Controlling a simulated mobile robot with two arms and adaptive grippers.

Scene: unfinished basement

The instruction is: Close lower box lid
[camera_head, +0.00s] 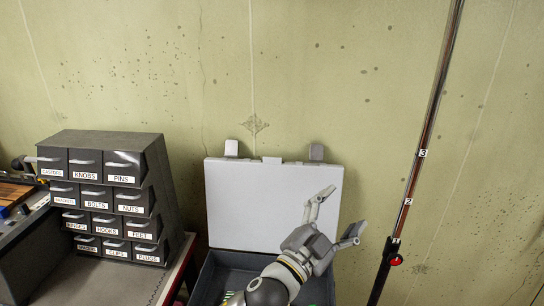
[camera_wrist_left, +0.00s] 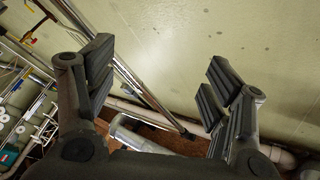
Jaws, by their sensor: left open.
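The box (camera_head: 213,278) stands at the bottom of the head view, with a dark grey body. Its light grey lid (camera_head: 250,205) is open and stands upright against the wall side, with latches along its top edge. My left gripper (camera_head: 344,212) is open and empty, over the lid's lower right edge in the picture. One finger overlaps the lid and the other reaches past its right side; I cannot tell whether they touch. My arm hides part of the box's inside. In the left wrist view both fingers (camera_wrist_left: 158,78) are spread with nothing between them. My right gripper is not in view.
A dark drawer cabinet (camera_head: 105,195) with labelled drawers stands left of the box on a bench (camera_head: 120,283). A tall pole (camera_head: 425,145) leans at the right. Pipes (camera_wrist_left: 145,108) run low along the wall in the left wrist view. The wall above the lid is clear.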

